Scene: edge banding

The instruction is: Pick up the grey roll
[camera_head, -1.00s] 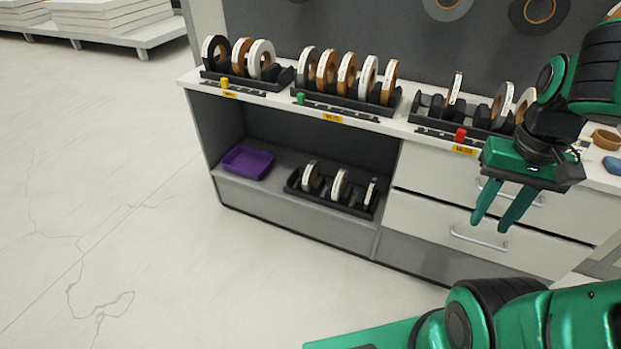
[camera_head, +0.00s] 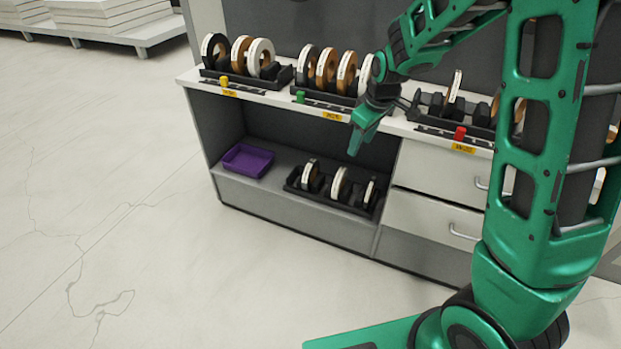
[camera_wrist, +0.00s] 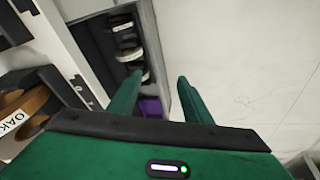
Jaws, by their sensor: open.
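My gripper (camera_head: 356,145) is open and empty, pointing down in front of the cabinet's open shelf bay. In the wrist view its two green fingers (camera_wrist: 160,77) stand apart with nothing between them. A black rack (camera_head: 333,204) on the lower shelf holds three upright rolls: a left roll (camera_head: 310,176), a middle roll (camera_head: 339,184) and a right roll (camera_head: 370,191). They also show beyond the fingers in the wrist view, near the top (camera_wrist: 124,27). I cannot tell for sure which roll is grey. My gripper is above and in front of these rolls, apart from them.
A purple tray (camera_head: 247,160) sits left of the rack. Racks of black, brown and white rolls line the countertop (camera_head: 285,103) above. A brown roll labelled OAK (camera_wrist: 25,105) is close by at the wrist view's left. The floor (camera_head: 130,240) in front is clear.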

